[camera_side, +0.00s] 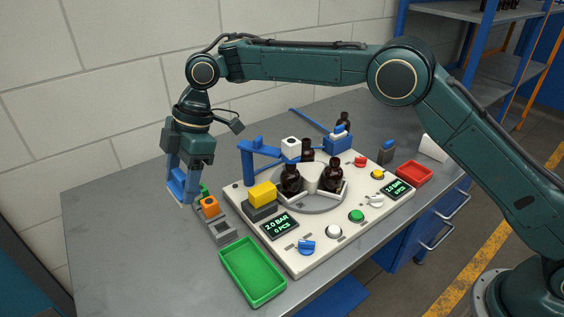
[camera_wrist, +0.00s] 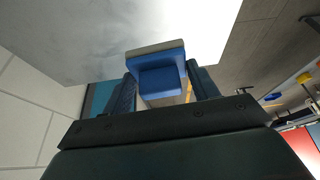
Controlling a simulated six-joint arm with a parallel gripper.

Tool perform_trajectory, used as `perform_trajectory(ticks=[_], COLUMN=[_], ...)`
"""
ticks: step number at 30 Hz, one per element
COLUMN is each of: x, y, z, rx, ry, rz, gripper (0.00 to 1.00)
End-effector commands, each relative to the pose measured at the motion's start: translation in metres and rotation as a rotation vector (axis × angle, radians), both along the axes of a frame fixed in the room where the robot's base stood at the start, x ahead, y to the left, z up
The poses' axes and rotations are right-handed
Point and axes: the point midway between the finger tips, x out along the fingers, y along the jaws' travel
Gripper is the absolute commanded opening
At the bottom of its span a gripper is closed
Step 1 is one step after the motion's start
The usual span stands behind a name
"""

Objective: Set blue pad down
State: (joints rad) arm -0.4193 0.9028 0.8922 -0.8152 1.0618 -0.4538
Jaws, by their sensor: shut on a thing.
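The blue pad (camera_wrist: 160,78) is a blue block with a grey face. In the wrist view it sits between the two dark fingers of my gripper (camera_wrist: 160,92), which is shut on it. In the side view my gripper (camera_side: 182,190) points down at the left of the machine, with blue (camera_side: 178,184) showing at its fingers. It is beside the row of small holders (camera_side: 221,231). An orange block (camera_side: 209,206) sits in this row, and a green piece (camera_side: 204,189) shows behind it. I cannot tell whether the pad touches anything below.
A white machine panel (camera_side: 320,250) with amber bottles (camera_side: 291,178) on a turntable fills the middle of the table. A blue arm (camera_side: 262,148) rises over it. A green tray (camera_side: 252,272) lies in front, a red tray (camera_side: 414,173) at right. The table's left side is bare.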

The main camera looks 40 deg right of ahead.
Motion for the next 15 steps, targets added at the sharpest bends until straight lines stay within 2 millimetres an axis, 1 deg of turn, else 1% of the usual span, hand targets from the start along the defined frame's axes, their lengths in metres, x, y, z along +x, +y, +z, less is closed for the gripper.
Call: perform_trajectory(ticks=[1, 3, 6, 9, 12, 15], x=[-0.015, -0.033, -0.057, -0.08, -0.097, -0.108], y=[0.018, 0.037, 0.062, 0.082, 0.096, 0.105], z=[0.001, 0.001, 0.001, 0.0, 0.0, 0.001], rx=[0.001, 0.001, 0.001, 0.002, 0.003, 0.003], ry=[0.001, 0.001, 0.001, 0.003, 0.004, 0.003], rz=[0.043, 0.096, 0.167, 0.227, 0.272, 0.302], gripper=[0.36, 0.36, 0.36, 0.36, 0.36, 0.36])
